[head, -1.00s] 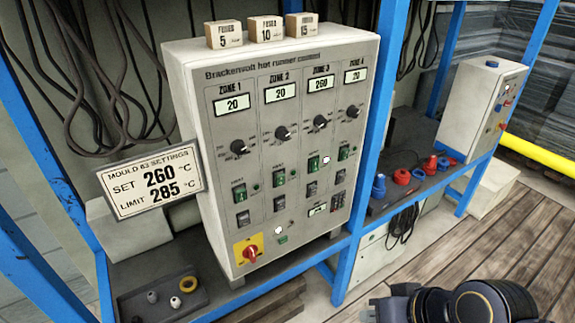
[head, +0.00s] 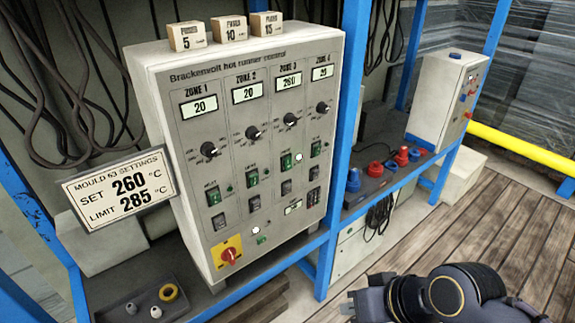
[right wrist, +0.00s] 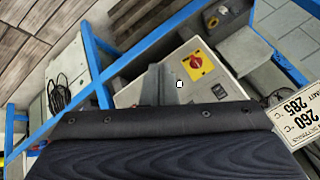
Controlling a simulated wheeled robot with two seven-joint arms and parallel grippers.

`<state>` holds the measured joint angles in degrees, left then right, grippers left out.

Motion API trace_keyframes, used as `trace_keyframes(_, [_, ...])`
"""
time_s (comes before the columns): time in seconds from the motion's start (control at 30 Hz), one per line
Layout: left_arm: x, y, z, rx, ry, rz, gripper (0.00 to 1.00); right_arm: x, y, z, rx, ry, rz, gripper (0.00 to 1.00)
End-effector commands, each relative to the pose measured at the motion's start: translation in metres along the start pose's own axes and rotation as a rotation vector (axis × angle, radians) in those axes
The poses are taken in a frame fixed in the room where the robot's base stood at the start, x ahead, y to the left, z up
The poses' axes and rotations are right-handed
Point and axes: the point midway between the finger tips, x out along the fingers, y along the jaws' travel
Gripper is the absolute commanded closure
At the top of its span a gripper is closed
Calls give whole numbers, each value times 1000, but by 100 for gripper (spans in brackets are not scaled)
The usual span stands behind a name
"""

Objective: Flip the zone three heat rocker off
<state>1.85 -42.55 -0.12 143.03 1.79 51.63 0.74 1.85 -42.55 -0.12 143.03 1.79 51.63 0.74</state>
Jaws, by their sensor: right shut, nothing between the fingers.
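The zone three heat rocker (head: 286,162) is a small green switch on the grey hot runner control cabinet (head: 178,148), under the zone 3 knob (head: 289,147). The zone 3 display (head: 289,81) reads 260; the other zones read 20. I cannot tell the rocker's tilt. My right gripper (head: 349,304) is shut and empty, low and right of the cabinet, apart from it. In the right wrist view its grey fingers (right wrist: 156,84) appear before the cabinet's lower part. My left gripper is not in view.
A red main switch (head: 230,255) on a yellow plate is low on the cabinet. A settings card (head: 119,187) stands left. Blue rack posts (head: 345,120) flank the cabinet. Fuse boxes (head: 230,29) sit on top. The wooden floor (head: 440,235) at right is clear.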

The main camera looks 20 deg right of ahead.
Motion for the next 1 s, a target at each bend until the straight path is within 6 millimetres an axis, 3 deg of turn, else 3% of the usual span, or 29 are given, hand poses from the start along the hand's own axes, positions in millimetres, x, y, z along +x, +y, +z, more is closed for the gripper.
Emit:
trace_keyframes(0.13, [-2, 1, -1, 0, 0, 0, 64, 0, 3, -5, 1, 11, 19, 100])
trace_keyframes(0.27, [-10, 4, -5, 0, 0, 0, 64, -2, 20, -35, -11, 78, 121, 100])
trace_keyframes(0.4, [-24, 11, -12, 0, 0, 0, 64, -4, 50, -94, -86, 213, 280, 100])
trace_keyframes(0.53, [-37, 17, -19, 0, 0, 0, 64, -3, 65, -153, -219, 351, 350, 100])
trace_keyframes(0.6, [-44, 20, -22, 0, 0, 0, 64, 2, 65, -180, -299, 419, 337, 100])
trace_keyframes(0.73, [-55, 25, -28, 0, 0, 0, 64, 13, 53, -214, -426, 528, 239, 100])
trace_keyframes(1.0, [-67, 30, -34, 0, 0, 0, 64, 24, 22, -234, -545, 667, -8, 100])
